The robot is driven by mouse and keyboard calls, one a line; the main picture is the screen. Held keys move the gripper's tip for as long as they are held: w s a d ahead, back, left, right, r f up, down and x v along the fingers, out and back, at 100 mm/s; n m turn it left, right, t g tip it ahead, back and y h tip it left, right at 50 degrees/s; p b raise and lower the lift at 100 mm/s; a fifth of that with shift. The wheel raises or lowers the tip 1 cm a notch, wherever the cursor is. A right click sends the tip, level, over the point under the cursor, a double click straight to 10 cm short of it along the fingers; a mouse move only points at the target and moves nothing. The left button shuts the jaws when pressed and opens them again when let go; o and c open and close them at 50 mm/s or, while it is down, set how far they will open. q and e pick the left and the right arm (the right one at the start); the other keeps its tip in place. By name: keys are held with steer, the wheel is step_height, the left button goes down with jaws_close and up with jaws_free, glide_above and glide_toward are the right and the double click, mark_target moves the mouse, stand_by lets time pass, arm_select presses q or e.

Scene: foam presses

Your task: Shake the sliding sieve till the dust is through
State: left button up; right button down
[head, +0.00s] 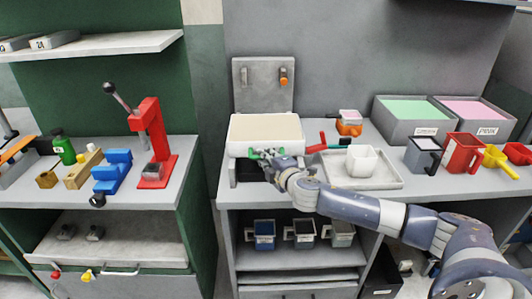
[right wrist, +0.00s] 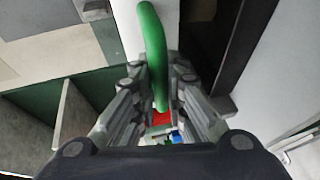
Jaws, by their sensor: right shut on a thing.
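The sliding sieve (head: 264,128) is a pale box with a cream top, sitting on a dark stand on the right-hand bench. A green handle (head: 256,155) is on its front side. My right gripper (head: 272,160) is at that handle, at the front edge of the bench. In the right wrist view the curved green handle (right wrist: 153,40) runs down between the two fingers of my right gripper (right wrist: 165,103), which are shut on it. I cannot make out dust in the sieve. My left gripper is not in view.
A grey tray (head: 388,180) with a white cup (head: 361,161) stands right of the sieve, near my right arm. Bins with green (head: 412,110) and pink (head: 474,110) contents stand behind. Red and grey jugs are at the right. A red press (head: 155,150) stands on the left bench.

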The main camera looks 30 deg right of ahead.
steer(key=shift+w+d, duration=0.15)
steer(key=shift+w+f, duration=0.1)
steer(key=shift+w, duration=0.05)
steer(key=c, duration=1.6)
jaws_free()
steer(key=shift+s, duration=0.25)
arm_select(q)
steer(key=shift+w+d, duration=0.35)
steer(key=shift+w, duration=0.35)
arm_select(e)
steer(key=v, duration=1.1)
steer(key=shift+s+r, duration=0.2)
steer(key=shift+s, duration=0.1)
steer(key=shift+d, duration=0.1)
